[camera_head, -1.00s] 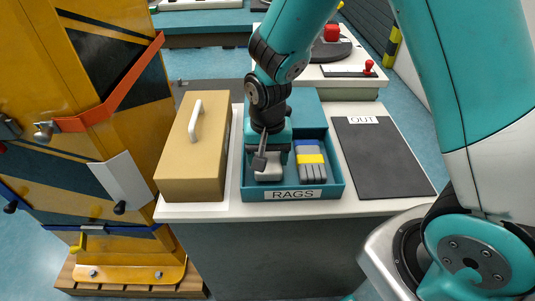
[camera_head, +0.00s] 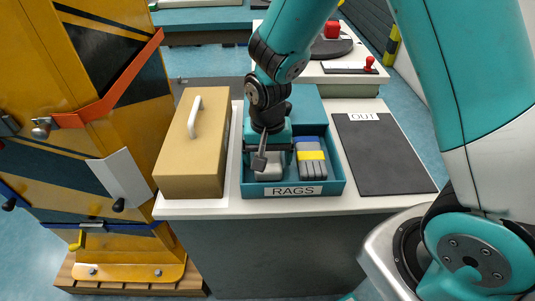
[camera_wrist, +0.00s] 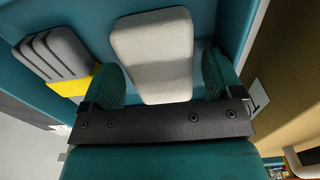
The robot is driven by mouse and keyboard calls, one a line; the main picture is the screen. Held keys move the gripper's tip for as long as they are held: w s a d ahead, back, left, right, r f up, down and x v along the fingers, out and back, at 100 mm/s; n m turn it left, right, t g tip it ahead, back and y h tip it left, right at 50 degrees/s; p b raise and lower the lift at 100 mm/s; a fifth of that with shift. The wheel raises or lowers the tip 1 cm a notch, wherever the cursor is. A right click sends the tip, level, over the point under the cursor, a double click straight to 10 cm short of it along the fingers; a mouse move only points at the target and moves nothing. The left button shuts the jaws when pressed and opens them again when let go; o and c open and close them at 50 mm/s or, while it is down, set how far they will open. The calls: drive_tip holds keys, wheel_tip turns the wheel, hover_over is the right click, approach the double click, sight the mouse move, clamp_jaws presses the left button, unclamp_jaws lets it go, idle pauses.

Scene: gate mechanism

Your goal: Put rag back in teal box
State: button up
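The teal box (camera_head: 247,190) marked RAGS sits on the white counter. A light grey folded rag (camera_head: 270,173) is in its left part, partly hidden by my gripper. It also shows in the wrist view as a pale rag (camera_wrist: 153,55). My gripper (camera_wrist: 165,80) is over the box, with its teal fingers apart on either side of the pale rag. A gap shows between the rag and the right finger. A darker grey rag stack (camera_head: 312,168) with a yellow band and a blue part lies in the box's right part, beside my gripper.
A tan box with a white handle (camera_head: 192,150) stands left of the teal box. A dark mat (camera_head: 385,160) marked OUT lies bare on the right. A yellow gate structure (camera_head: 125,240) with an orange bar and levers is at the far left.

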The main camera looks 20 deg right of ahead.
drive_tip(key=shift+o, duration=0.3)
drive_tip(key=shift+r, duration=0.2)
wheel_tip(320, 180, up, 17)
drive_tip(key=p, duration=0.1)
drive_tip(key=shift+c, duration=0.2)
idle(0.6)
